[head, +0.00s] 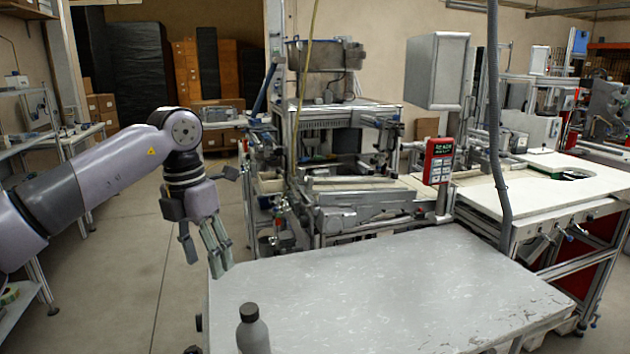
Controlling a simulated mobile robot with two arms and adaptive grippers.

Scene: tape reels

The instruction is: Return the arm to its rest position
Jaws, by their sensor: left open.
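My left arm (90,180) comes in from the left, raised and bent at the elbow, with its last part hanging down. My left gripper (204,258) is open and empty, with its fingers pointing down. It is beside the left edge of the grey table (400,285), by the far left corner. I cannot tell whether a finger touches the table edge. My right gripper is not in view.
A grey bottle (252,330) with a dark cap stands at the table's near left; the rest of the tabletop is clear. A machine (345,200) with a red control panel (438,162) stands behind. Shelves (30,130) line the left; open floor lies between.

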